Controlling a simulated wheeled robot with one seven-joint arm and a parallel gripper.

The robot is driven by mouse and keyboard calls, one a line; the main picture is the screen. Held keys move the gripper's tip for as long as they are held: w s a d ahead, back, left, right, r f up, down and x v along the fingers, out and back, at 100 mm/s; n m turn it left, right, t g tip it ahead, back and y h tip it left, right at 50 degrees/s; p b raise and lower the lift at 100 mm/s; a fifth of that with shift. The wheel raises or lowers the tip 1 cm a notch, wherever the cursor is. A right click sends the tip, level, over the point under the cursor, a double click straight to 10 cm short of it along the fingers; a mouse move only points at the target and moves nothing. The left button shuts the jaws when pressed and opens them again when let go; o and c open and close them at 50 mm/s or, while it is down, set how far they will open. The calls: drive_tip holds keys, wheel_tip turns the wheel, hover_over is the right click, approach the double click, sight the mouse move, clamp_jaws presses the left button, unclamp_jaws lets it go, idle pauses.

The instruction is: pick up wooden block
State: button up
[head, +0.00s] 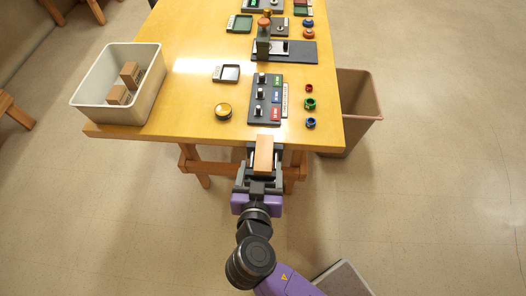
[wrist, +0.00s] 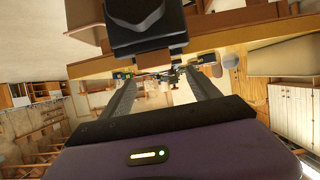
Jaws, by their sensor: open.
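An orange-brown wooden block (head: 263,155) shows in the head view at the table's near edge, long side pointing away from me. My gripper (head: 262,160) is at the same place, its dark parts showing beside and below the block. Its jaws are open. In the wrist view the two fingers of my gripper (wrist: 158,80) are spread, with no block clearly visible between them. I cannot tell whether the block lies between the fingers or above them. A dark boxy object (wrist: 145,20) with a brown piece under it fills the top of the wrist view; I cannot identify it.
The yellow table (head: 180,110) holds a switch panel (head: 264,100), a yellow button (head: 223,111), small coloured rings and trays. A white bin (head: 82,105) with two brown blocks (head: 131,73) is at left. A brown waste bin (head: 365,105) stands right. Floor is open at right.

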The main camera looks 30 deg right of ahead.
sight(264, 151)
drive_tip(key=p+x, duration=0.2)
drive_tip(key=x, duration=0.5)
drive_tip(key=shift+d+r+p, duration=0.15)
drive_tip(key=shift+d+p, duration=0.05)
drive_tip(key=shift+p, duration=0.1)
drive_tip(key=shift+w+d+f, duration=0.2)
drive_tip(key=shift+w+f, duration=0.05)
drive_tip(key=shift+c, duration=0.2)
drive_tip(key=c, duration=1.4)
